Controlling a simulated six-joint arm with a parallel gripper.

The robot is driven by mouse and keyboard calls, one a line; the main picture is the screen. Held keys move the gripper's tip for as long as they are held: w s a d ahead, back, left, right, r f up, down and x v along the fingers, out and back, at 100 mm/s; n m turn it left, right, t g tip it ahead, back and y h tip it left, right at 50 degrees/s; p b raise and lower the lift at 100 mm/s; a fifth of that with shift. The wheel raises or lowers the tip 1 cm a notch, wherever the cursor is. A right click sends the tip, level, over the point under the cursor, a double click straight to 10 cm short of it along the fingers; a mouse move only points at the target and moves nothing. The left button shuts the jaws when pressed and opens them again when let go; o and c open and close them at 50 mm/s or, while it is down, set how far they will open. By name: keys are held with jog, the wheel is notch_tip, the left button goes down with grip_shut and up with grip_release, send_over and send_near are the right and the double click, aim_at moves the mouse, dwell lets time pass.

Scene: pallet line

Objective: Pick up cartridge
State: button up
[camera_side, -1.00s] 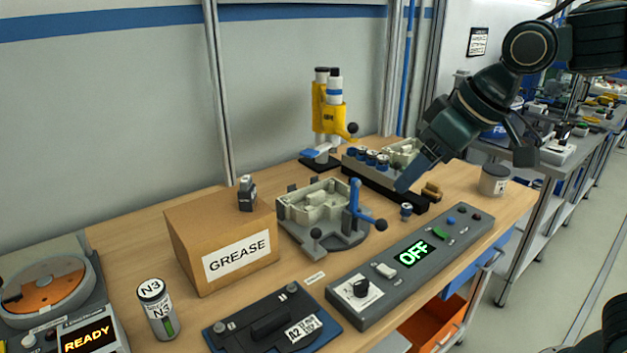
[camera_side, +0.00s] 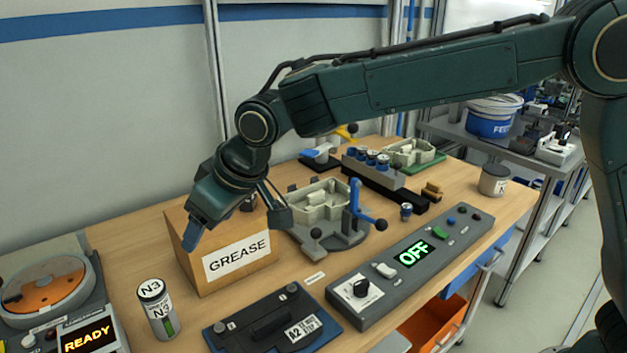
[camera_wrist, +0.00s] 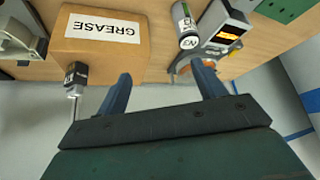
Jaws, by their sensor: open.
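A grey cylinder marked N3 (camera_side: 157,312), which looks like the cartridge, stands upright on the bench between the grease box and the round device. It has a white top and a green strip on its side. It also shows near the top of the wrist view (camera_wrist: 187,28). My gripper (camera_side: 192,238) is in front of the left part of the grease box, above and to the right of the cylinder in the side view. In the wrist view my gripper (camera_wrist: 162,82) has its two blue fingers apart with nothing between them. The cylinder lies beyond the fingertips, apart from them.
The cardboard GREASE box (camera_side: 237,258) stands beside the cylinder, with a small dark device (camera_wrist: 76,76) on top. A unit reading READY (camera_side: 88,335) is to the left. A dark A2 case (camera_side: 270,322) and an OFF control panel (camera_side: 413,255) lie to the right, with a fixture (camera_side: 322,212) behind.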

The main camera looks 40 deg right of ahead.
jog(key=n, duration=0.1)
send_near(154, 291)
jog(key=shift+d, duration=0.2)
jog(key=shift+w, duration=0.1)
jog(key=shift+x, duration=4.2)
jog(key=shift+a+f, duration=0.15)
jog(key=shift+a, duration=0.05)
jog(key=shift+x, duration=2.45)
jog(key=shift+w, duration=0.1)
jog(key=shift+c, duration=0.3)
jog(key=c, duration=1.1)
